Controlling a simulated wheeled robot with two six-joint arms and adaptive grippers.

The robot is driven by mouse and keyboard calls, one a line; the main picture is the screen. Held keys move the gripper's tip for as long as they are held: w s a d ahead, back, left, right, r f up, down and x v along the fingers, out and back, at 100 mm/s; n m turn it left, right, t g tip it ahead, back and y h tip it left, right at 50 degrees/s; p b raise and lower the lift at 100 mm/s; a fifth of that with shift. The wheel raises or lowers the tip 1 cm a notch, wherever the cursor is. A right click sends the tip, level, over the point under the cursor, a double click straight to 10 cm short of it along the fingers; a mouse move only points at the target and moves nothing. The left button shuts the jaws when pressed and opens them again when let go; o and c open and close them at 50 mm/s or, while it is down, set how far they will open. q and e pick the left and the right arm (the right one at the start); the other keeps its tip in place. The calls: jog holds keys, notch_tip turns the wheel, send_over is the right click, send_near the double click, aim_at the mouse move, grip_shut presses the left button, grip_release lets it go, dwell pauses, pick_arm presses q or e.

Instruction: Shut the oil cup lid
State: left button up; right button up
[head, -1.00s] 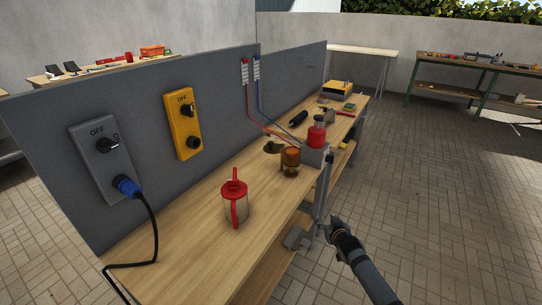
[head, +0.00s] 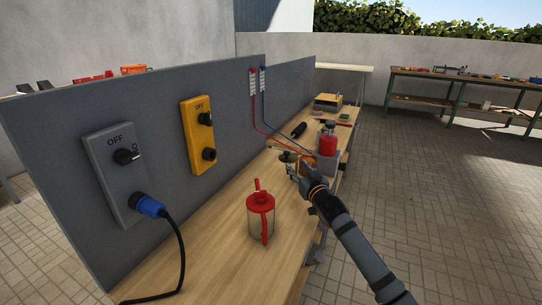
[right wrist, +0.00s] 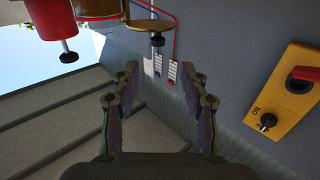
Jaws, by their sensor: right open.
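The oil cup appears to be the small amber cup (head: 308,160) on the workbench, partly hidden behind my right gripper. Its dull green-brown lid (head: 287,156) stands out to the left of the cup, so it looks open. In the right wrist view, the amber cup (right wrist: 97,8) is at the top edge and the round lid (right wrist: 146,28) lies beside it, beyond the fingertips. My right gripper (head: 292,170) is in front of the lid and cup. Its fingers (right wrist: 160,85) are spread with nothing between them. I cannot tell whether it touches the lid in the head view. My left gripper is out of view.
A red-lidded can (head: 260,216) stands nearer on the wooden bench (head: 215,262). A red cylinder (head: 328,146) stands just right of the cup. A grey panel (head: 70,130) with a grey switch box (head: 118,170) and yellow switch box (head: 197,135) borders the bench's left side.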

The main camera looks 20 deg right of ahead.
aim_at(288, 154)
jog(key=w, duration=0.3)
jog(key=w+d, duration=0.1)
jog(key=w, duration=0.2)
jog(key=w+b, duration=0.1)
jog(key=w, duration=0.2)
jog(key=shift+w+d+f, duration=0.1)
jog(key=shift+d, duration=0.1)
jog(key=shift+w, duration=0.5)
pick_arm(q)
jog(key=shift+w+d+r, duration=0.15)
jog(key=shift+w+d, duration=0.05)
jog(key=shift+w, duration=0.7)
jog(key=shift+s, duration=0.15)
pick_arm(e)
grip_shut()
